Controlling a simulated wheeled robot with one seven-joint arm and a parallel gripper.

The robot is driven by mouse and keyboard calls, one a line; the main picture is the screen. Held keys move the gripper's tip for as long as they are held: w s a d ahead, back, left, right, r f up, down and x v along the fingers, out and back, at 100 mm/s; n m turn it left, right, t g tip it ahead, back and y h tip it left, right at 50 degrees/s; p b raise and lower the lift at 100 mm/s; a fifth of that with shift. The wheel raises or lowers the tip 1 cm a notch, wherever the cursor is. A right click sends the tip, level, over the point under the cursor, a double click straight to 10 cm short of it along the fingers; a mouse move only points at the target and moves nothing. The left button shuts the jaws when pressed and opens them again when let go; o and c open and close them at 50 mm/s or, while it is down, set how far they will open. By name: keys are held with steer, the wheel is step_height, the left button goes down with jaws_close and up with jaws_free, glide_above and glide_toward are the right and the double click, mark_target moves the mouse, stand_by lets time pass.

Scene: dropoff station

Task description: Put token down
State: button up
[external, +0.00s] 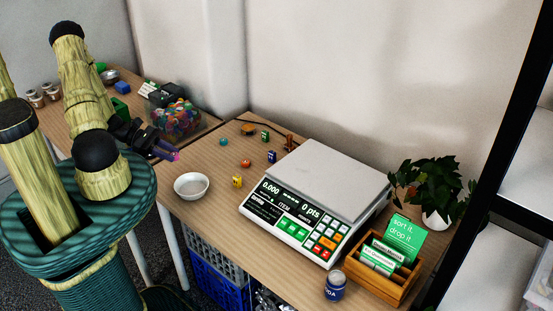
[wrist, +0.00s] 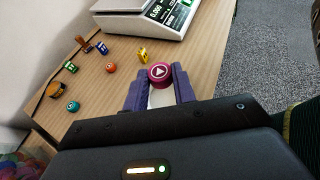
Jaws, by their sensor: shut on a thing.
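My gripper (external: 163,151) is over the near left part of the wooden table, left of the white bowl (external: 191,186). In the wrist view its purple fingers (wrist: 158,84) are shut on a round magenta token (wrist: 158,72) with a white triangle on its face. The token is held at the fingertips, apart from the table. In the external view the token (external: 175,156) is only a small pink spot. A white patch shows between the fingers in the wrist view, partly hidden; it may be the bowl.
Several small coloured pieces, including a yellow one (external: 237,181) and an orange one (external: 245,163), lie on the table (external: 210,221). A white scale (external: 330,180) stands to their right. A clear tub of coloured pieces (external: 177,120) stands behind my gripper. A card box (external: 382,268) is at far right.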

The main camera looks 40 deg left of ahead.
mark_target(192, 187)
steer(key=shift+s+d+r, duration=0.1)
steer(key=shift+s+d, duration=0.05)
steer(key=shift+s, duration=0.3)
steer(key=shift+f, duration=2.95)
steer(key=shift+f, duration=2)
steer(key=shift+f, duration=0.7)
